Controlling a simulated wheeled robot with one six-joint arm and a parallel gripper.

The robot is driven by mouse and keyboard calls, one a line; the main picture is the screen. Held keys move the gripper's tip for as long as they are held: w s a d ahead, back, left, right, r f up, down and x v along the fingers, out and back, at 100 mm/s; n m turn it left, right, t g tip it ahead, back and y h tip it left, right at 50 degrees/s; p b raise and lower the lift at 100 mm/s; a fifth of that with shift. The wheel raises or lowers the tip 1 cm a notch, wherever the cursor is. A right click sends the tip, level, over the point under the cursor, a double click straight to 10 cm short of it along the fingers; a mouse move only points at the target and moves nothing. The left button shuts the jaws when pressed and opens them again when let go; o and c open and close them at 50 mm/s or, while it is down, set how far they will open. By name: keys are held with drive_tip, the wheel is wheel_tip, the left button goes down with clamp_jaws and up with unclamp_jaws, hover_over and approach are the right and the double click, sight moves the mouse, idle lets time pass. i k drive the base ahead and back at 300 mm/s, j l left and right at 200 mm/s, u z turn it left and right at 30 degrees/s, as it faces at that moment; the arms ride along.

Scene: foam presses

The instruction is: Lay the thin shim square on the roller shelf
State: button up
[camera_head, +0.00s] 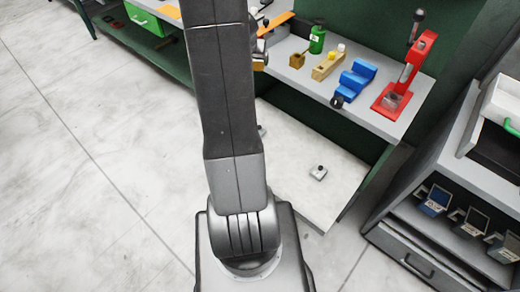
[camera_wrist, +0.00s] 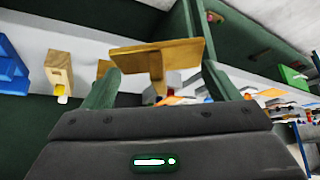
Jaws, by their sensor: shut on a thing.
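My gripper (camera_wrist: 160,88) shows in the wrist view, with its two green fingers set apart and the edges of a thin tan plate (camera_wrist: 180,50) between their tips. I take this plate to be the shim; a tan upright piece shows just below it. I cannot tell which surface is the roller shelf.
The bench (camera_head: 300,77) carries a green bottle (camera_head: 317,40), a wooden block (camera_head: 328,66), a blue stepped block (camera_head: 355,80) and a red press (camera_head: 405,75). A low pale board (camera_head: 290,150) holds a small grey part (camera_head: 318,173). A grey rack (camera_head: 430,225) stands at right. The floor at left is clear.

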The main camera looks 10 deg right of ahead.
sight(287, 154)
drive_tip(key=i+j+z, duration=0.1)
drive_tip(key=j+z, duration=0.25)
drive_tip(key=j, duration=0.4)
drive_tip(key=j+z, duration=0.3)
drive_tip(key=j, duration=0.5)
drive_tip(key=z, duration=0.95)
